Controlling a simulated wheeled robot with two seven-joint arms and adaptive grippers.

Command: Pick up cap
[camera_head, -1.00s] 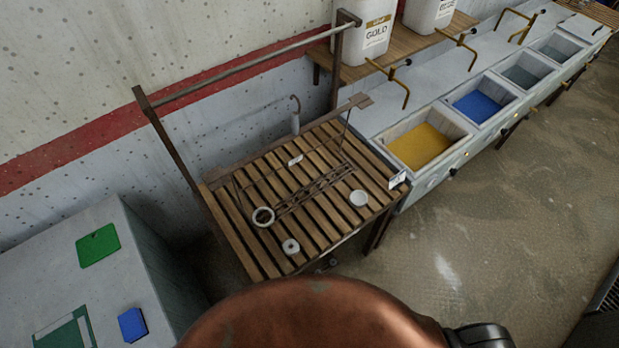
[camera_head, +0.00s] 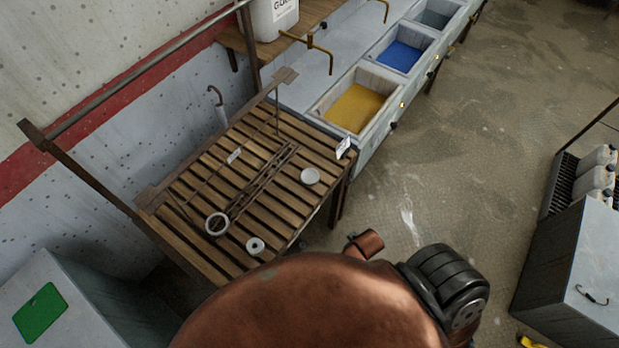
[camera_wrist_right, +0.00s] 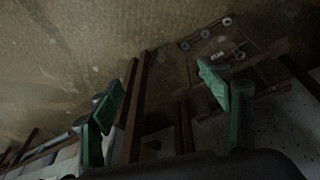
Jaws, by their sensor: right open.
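Several small round things lie on the slatted wooden table (camera_head: 190,178): a white shallow disc (camera_head: 310,176) at the right, a pale ring (camera_head: 217,224) at the left front, and a small white piece with a hole (camera_head: 256,246) near the front edge. I cannot tell for sure which is the cap. My right gripper (camera_wrist_right: 162,95) is open and empty, its green-padded fingers spread wide. Small round pieces (camera_wrist_right: 226,21) show in the distance beyond it, apart from the fingers. My left gripper is not in view.
A metal rack frame (camera_head: 262,190) lies on the table. Basins with yellow (camera_head: 355,108) and blue (camera_head: 400,55) contents run along the wall behind. A grey cabinet (camera_head: 575,270) with white jugs (camera_head: 598,170) behind it stands at right. The floor between is clear.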

